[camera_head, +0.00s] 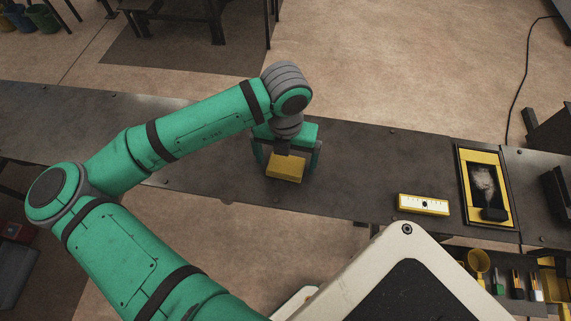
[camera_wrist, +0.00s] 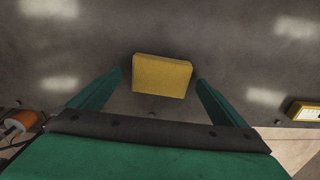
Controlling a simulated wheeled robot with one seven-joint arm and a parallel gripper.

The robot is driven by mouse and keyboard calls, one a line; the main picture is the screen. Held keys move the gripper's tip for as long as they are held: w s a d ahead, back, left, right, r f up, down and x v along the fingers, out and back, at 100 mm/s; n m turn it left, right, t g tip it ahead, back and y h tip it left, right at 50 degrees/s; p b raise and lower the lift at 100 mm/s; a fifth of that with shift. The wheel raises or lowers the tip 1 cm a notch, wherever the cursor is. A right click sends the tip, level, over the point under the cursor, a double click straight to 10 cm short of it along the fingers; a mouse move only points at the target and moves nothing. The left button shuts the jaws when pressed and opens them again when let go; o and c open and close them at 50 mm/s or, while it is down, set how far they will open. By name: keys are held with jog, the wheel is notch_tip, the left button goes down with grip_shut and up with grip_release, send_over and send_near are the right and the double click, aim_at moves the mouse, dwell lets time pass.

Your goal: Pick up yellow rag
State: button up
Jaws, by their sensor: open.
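The yellow rag (camera_head: 285,167) is a small folded block lying on the dark metal bench top. It also shows in the wrist view (camera_wrist: 162,75), near the upper middle. My gripper (camera_head: 287,170) is over the rag, with its green fingers apart. In the wrist view my gripper (camera_wrist: 160,78) has one finger on each side of the rag, with a gap visible on both sides. The fingers do not appear to touch it. The height of the fingertips above the bench is hard to tell.
The dark bench (camera_head: 350,165) is clear around the rag. To the right lie a yellow and white level (camera_head: 423,204) and a yellow-framed tray (camera_head: 463,160). A lower shelf at bottom right holds a yellow funnel (camera_head: 478,262) and small tools. An orange cylindrical object (camera_wrist: 20,121) shows at the wrist view's left.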

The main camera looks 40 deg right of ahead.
jog(key=shift+f, duration=0.55)
jog(key=c, duration=1.1)
jog(key=shift+r, duration=0.1)
